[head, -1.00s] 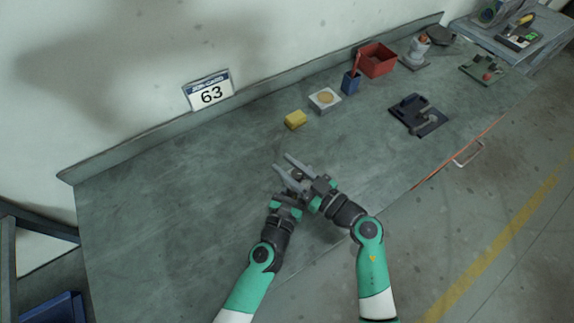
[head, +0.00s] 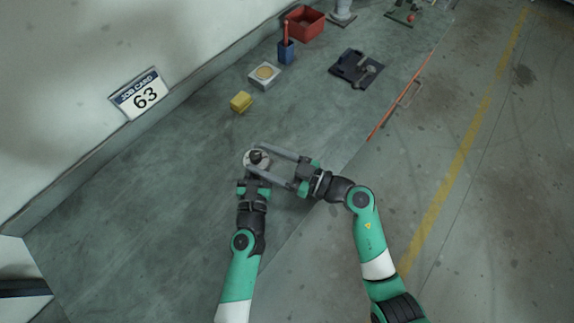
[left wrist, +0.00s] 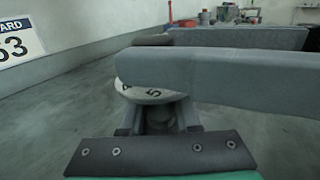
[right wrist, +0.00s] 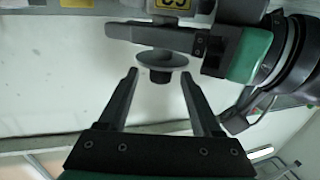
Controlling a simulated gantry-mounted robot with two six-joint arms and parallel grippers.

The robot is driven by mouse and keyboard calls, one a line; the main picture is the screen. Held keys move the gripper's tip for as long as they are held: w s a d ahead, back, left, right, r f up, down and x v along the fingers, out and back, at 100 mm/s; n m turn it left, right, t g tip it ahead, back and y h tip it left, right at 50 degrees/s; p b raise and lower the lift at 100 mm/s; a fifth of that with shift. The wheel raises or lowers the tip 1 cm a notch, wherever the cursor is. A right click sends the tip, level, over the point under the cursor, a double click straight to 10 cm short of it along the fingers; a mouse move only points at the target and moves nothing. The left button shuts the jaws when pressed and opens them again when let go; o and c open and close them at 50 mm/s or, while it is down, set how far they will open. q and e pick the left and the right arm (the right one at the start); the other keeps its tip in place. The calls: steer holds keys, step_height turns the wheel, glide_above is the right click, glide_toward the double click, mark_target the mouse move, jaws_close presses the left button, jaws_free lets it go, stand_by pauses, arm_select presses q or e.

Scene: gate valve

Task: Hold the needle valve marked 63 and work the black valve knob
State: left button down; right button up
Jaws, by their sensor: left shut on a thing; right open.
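The needle valve (head: 250,162) has a pale round dial and sits at the tip of my left gripper (head: 256,180). My left gripper is shut on it. In the left wrist view the dial (left wrist: 152,94) shows the figures 4 and 5, and a finger of my right gripper hides part of it. The black knob (head: 257,155) also shows in the right wrist view (right wrist: 160,76). There it lies between the fingertips of my right gripper (right wrist: 159,82), which is open with a gap on both sides. A yellow plate (right wrist: 170,3) on the valve is cut off by the frame edge.
A job card (head: 140,95) reading 63 stands by the wall. A yellow block (head: 241,102), a pale square box (head: 264,76), a blue holder (head: 286,51), a red bin (head: 306,24) and a dark fixture (head: 356,68) stand farther back. The left of the bench is clear.

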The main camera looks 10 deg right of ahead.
arm_select(q)
steer(key=shift+f, duration=0.1)
arm_select(e)
steer(key=v, duration=0.6)
steer(key=shift+d, duration=0.15)
steer(key=shift+s, duration=0.1)
arm_select(q)
steer(key=c, duration=0.5)
jaws_free()
steer(key=shift+c, duration=0.2)
